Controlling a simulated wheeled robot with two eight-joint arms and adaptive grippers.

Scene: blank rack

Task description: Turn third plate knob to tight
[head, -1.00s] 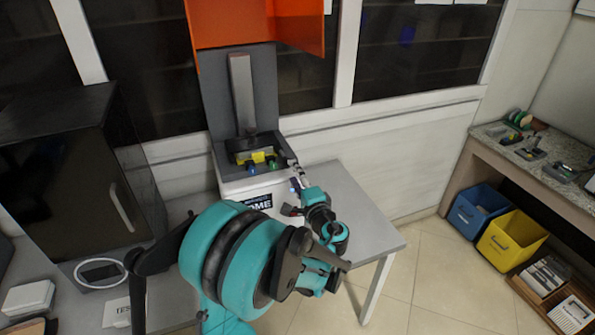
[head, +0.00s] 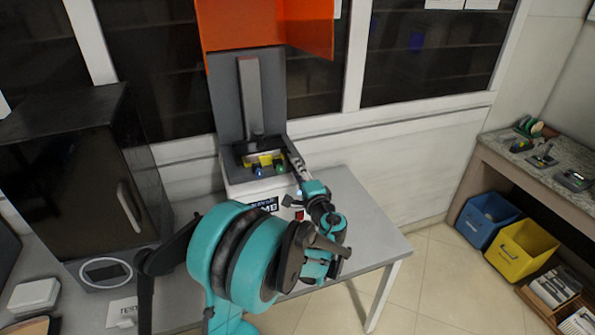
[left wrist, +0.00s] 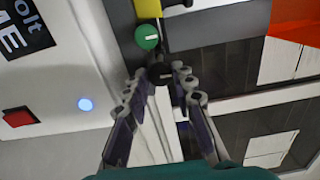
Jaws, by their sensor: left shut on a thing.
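The machine (head: 233,189) with the knobs stands against the wall on the grey table. In the left wrist view, a dark knob (left wrist: 160,73) sits between the tips of my left gripper (left wrist: 168,70), which is shut on it. A green knob (left wrist: 147,37) with a pale mark is just beyond it; it also shows in the head view (head: 279,168). A blue knob (head: 258,171) is left of the green one. In the head view my left gripper (head: 295,163) reaches the right end of the knob row and hides the dark knob. My right gripper is not in view.
A red button (left wrist: 19,116) and a lit blue lamp (left wrist: 85,104) are on the white front. An orange hood (head: 240,25) is above the machine. A black cabinet (head: 75,180) stands left. The table (head: 365,225) is clear at right.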

